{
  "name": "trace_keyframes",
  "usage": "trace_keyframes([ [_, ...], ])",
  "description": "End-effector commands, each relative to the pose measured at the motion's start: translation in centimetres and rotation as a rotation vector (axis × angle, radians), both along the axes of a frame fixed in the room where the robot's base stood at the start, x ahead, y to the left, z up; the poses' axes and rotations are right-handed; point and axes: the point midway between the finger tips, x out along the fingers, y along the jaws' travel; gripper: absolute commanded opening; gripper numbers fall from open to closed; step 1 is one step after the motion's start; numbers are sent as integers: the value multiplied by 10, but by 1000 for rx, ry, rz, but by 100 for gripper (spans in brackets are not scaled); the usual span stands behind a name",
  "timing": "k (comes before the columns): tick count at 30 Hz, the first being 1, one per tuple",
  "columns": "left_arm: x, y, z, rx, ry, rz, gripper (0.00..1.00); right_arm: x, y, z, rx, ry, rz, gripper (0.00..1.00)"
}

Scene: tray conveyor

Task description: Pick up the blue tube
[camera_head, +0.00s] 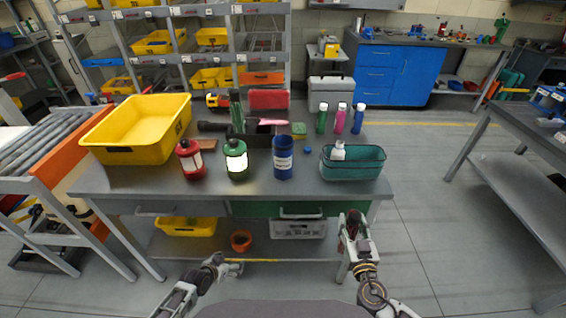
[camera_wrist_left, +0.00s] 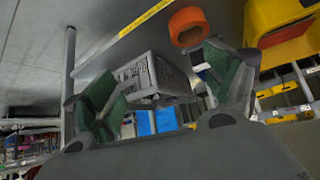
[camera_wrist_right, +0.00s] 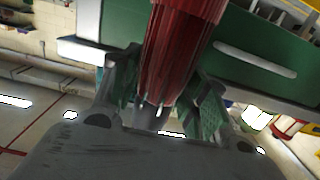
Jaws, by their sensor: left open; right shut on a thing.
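A wider dark blue container (camera_head: 283,158) with a white label stands near the bench's front edge. My right gripper (camera_head: 352,226) is in front of the bench, below its top, and is shut on a red ribbed object (camera_wrist_right: 175,50); its far end is out of frame in the right wrist view. My left gripper (camera_head: 218,264) is open and empty, low in front of the bench.
On the workbench (camera_head: 240,199) are a yellow bin (camera_head: 138,125), a red canister (camera_head: 189,160), a green canister (camera_head: 236,160), a dark organiser (camera_head: 258,139) and a teal basket (camera_head: 352,164) holding a white bottle. Below are a grey crate (camera_head: 298,229) and an orange pot (camera_head: 241,240).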

Motion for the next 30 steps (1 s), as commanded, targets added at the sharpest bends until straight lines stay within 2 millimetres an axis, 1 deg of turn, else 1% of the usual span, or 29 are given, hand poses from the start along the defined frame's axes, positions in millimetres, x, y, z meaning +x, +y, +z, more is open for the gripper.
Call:
trace_keyframes([
  [1,7,-6,13,-11,-19,-14,85,0,0,-1,0,-2,0,0],
  [6,23,-29,54,-47,-69,-59,85,0,0,-5,0,-1,0,0],
  [15,37,-68,124,-107,-150,-146,85,0,0,-11,0,-2,0,0],
  [23,37,-99,177,-151,-205,-221,85,0,0,-16,0,-2,0,0],
  [30,30,-126,226,-189,-257,-296,85,0,0,-20,0,-1,0,0],
])
